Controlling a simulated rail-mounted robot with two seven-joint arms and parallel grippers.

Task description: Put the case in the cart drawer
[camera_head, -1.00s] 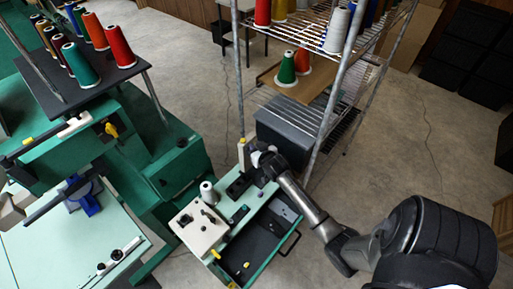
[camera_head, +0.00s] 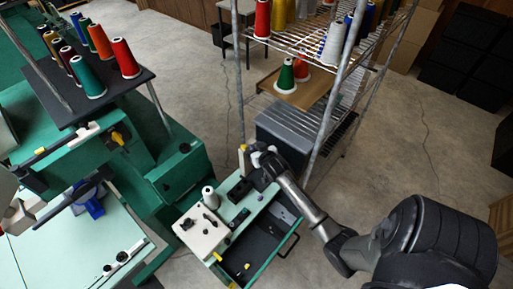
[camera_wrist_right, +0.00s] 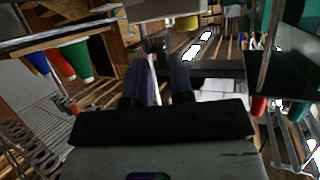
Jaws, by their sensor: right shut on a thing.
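The case is a small black box (camera_head: 239,189) at the back of the mint cart's top, beside a white thread cone. My right gripper (camera_head: 257,180) comes down from the right beside it and is shut on it; the wrist hides part of the contact. In the right wrist view two dark fingers (camera_wrist_right: 160,82) stand out past a black bar, and the case is hard to make out there. The cart drawer (camera_head: 252,247) is pulled open toward the lower right, with a dark inside and a few small items. My left gripper is not in view.
A wire shelf rack (camera_head: 308,100) with thread cones stands just behind the cart. A grey bin (camera_head: 285,138) sits low in it. A beige box (camera_head: 201,231) and the white cone (camera_head: 209,197) crowd the cart top's left. Green machinery (camera_head: 180,170) is further left. Open floor lies right.

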